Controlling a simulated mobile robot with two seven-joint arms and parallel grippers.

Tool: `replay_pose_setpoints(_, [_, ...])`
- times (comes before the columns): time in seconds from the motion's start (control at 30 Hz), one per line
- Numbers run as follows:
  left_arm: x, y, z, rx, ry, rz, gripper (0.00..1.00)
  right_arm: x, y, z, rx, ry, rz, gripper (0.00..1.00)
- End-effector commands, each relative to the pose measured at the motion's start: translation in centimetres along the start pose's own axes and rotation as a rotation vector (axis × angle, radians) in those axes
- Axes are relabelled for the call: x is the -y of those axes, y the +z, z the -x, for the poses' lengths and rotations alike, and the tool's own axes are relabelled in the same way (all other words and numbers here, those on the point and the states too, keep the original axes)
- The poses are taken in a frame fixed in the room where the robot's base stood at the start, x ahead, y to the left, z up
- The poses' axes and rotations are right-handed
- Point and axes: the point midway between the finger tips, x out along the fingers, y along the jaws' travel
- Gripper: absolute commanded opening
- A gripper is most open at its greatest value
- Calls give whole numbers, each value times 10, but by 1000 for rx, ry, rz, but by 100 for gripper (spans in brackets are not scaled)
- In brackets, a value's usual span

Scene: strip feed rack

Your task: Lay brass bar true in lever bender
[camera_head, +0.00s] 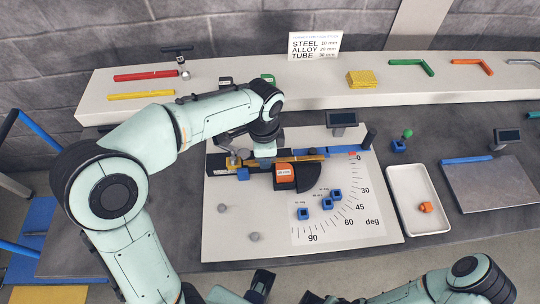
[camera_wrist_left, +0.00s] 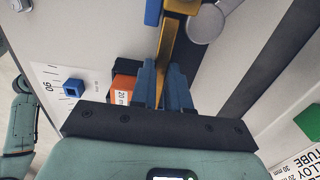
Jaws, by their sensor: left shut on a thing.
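The brass bar (camera_head: 312,157) lies along the dark bed of the lever bender (camera_head: 218,166), roughly parallel to the bed in the head view. My left gripper (camera_head: 264,160) is over the bender and shut on the bar. In the left wrist view the brass bar (camera_wrist_left: 170,42) runs between the two blue-grey fingers of my left gripper (camera_wrist_left: 162,88). The orange 20 mm block (camera_head: 285,173) sits beside the bar, in front of it. My wrist hides the bar's middle, so I cannot tell whether it seats fully. Part of my right arm (camera_head: 450,285) shows low; its jaws are unclear.
An angle scale (camera_head: 345,220) with several small blue blocks lies on the bender's board. A white tray (camera_head: 402,188) with an orange piece and a grey plate (camera_head: 490,185) stand at right. The back shelf (camera_head: 225,80) carries colored bars and a sign (camera_head: 314,45).

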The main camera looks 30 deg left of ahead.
Motion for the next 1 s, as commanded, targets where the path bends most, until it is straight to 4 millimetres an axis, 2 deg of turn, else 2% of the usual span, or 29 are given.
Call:
replay_pose_setpoints(0.23, [0, 0, -6, -1, -1, 0, 0, -2, 0, -4, 1, 1, -1, 34])
replay_pose_setpoints(0.27, [0, 0, -6, -1, -1, 0, 25, -1, 0, -4, 1, 0, 0, 34])
replay_pose_setpoints(0.3, [0, 0, -5, -1, -1, 0, 38, -1, 0, -3, 1, 0, 0, 34])
replay_pose_setpoints(0.33, [0, 0, -5, -1, -1, 0, 45, -1, 0, -3, 1, 0, 0, 34])
replay_pose_setpoints(0.6, [0, 0, -6, 1, 1, 0, 45, -1, 0, -3, 1, 0, 0, 34])
replay_pose_setpoints(0.73, [0, 0, 2, -2, -2, 0, 45, -1, 0, -2, 1, 0, 0, 34])
replay_pose_setpoints(0.87, [1, 0, 25, -4, -4, 0, 45, 1, 0, 3, -1, 0, 0, 34])
replay_pose_setpoints(1.0, [1, -1, 58, -5, -5, 0, 45, 4, -1, 9, -3, -1, 1, 34])
